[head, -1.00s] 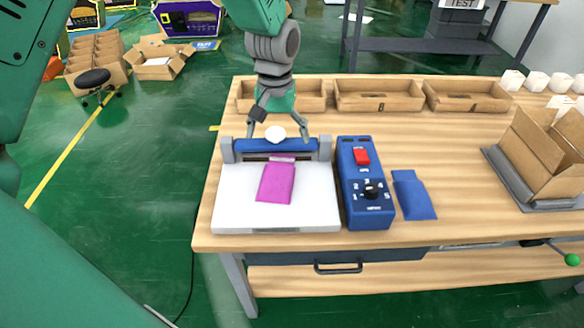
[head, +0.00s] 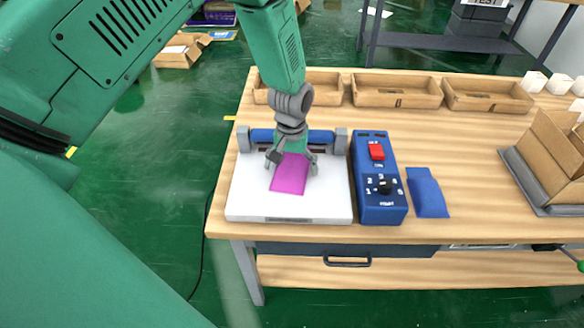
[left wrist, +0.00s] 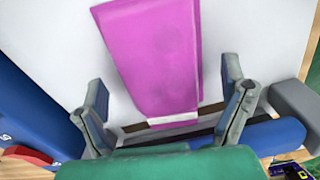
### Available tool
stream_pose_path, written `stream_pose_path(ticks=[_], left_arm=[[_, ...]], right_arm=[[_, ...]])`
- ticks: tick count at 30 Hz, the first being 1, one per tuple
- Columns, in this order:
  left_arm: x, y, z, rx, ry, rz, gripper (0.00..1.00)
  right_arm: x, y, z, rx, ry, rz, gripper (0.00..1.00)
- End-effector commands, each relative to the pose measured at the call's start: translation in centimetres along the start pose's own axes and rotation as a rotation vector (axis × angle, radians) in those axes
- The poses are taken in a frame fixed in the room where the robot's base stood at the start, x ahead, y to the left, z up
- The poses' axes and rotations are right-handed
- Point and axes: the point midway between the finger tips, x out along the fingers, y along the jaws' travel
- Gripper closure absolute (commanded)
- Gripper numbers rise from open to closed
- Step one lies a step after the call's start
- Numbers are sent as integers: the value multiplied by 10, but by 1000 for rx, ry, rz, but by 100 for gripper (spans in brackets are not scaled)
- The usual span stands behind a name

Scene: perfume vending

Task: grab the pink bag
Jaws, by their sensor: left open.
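The pink bag (head: 290,178) lies flat on the white plate (head: 240,203) of the sealing machine, its far end near the blue roller bar. My left gripper (head: 291,162) is open above the far part of the bag and hides some of it. In the left wrist view the bag (left wrist: 155,60) lies between the two spread fingers of my left gripper (left wrist: 165,105), with room on both sides. I cannot tell how high the fingertips are above the plate. My right gripper is not in view.
A blue control box (head: 379,190) with a red switch stands right of the plate, and a blue bag (head: 427,192) lies beyond it. Cardboard trays (head: 396,91) line the back. An open carton (head: 560,150) stands at the right.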

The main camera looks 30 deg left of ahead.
Motion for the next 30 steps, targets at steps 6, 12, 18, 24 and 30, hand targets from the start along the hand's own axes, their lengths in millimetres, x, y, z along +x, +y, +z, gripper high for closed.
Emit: stream_pose_path(ticks=[6, 12, 18, 24, 30], left_arm=[[2, 0, 0, 0, 2, 1, 9], [2, 0, 0, 0, 1, 1, 65], [2, 0, 0, 0, 1, 1, 67], [-1, 1, 2, 1, 1, 1, 67], [-16, 3, 16, 1, 3, 1, 67]], right_arm=[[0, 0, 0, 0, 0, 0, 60], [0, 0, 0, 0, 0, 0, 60], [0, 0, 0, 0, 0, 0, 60], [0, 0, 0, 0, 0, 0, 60], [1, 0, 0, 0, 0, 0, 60]])
